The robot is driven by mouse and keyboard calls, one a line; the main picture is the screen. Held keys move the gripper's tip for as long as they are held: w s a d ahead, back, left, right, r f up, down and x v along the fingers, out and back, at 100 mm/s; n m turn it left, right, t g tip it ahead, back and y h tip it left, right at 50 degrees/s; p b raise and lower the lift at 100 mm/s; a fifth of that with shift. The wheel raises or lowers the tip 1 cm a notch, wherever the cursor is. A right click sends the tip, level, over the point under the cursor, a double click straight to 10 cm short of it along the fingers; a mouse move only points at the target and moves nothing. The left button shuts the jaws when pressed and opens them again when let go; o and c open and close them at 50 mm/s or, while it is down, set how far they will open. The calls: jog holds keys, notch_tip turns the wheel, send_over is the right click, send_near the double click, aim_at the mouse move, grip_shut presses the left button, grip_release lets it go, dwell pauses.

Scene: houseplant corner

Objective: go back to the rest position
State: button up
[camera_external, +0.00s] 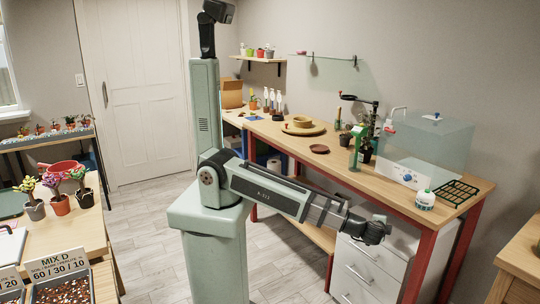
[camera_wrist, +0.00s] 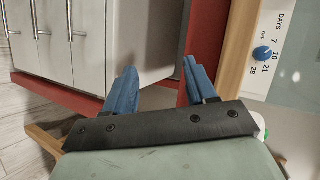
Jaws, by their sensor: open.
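My gripper (camera_external: 371,231) is at the end of my arm, which reaches to the right and down from my column. It is in front of the workbench, below the tabletop level in the external view. In the wrist view its two blue fingers (camera_wrist: 158,88) are apart, with nothing between them. A red bench leg and the white drawer unit (camera_wrist: 90,35) show beyond the fingers. I cannot tell the exact gap between my gripper and the bench.
A wooden table (camera_external: 525,250) stands at right. Open floor (camera_external: 155,225) lies left of my column.

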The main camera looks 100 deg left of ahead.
jog(key=s+f+g+h, duration=0.55)
jog(key=s+f, duration=1.25)
jog(key=f, duration=0.4)
jog(key=s+d+f+n+g+h, duration=0.1)
jog(key=s+d+f+g+h, duration=0.1)
jog(key=s, duration=0.6)
jog(key=s+d+f+n+g+h, duration=0.1)
jog(key=s+d+f+g+h, duration=0.1)
jog(key=s+f, duration=0.4)
jog(key=s+d+f+g+h, duration=0.2)
jog(key=s+d+f+h, duration=0.1)
jog(key=s, duration=0.7)
jog(key=shift+s+d+f+n, duration=0.15)
jog(key=shift+d+f+n, duration=0.25)
jog(key=shift+d+f, duration=0.35)
jog(key=shift+d+r, duration=0.1)
jog(key=shift+c, duration=0.2)
